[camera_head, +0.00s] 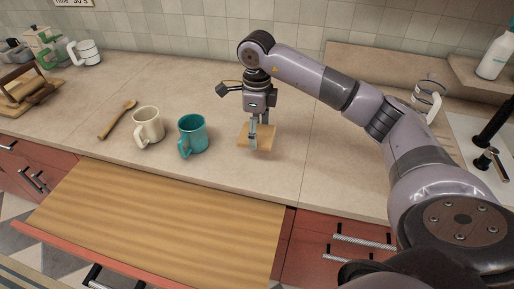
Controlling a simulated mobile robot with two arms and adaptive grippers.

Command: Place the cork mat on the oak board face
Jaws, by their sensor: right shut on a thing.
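The cork mat (242,138) is a small tan square at the counter, under my right gripper. My right gripper (258,143) points down and is shut on the cork mat's edge; I cannot tell whether the mat is lifted clear of the counter. The oak board face (160,222) is a wide, striped wooden surface in front of the counter, above the red drawers. Its visible face is bare. The mat is beyond the board, near its back right corner. My left gripper is not in view.
A teal mug (192,134) and a cream mug (148,126) stand left of the mat. A wooden spoon (117,119) lies farther left. A wooden rack (22,92) and more mugs are at the far left. A sink (478,150) and a bottle (496,55) are at the right.

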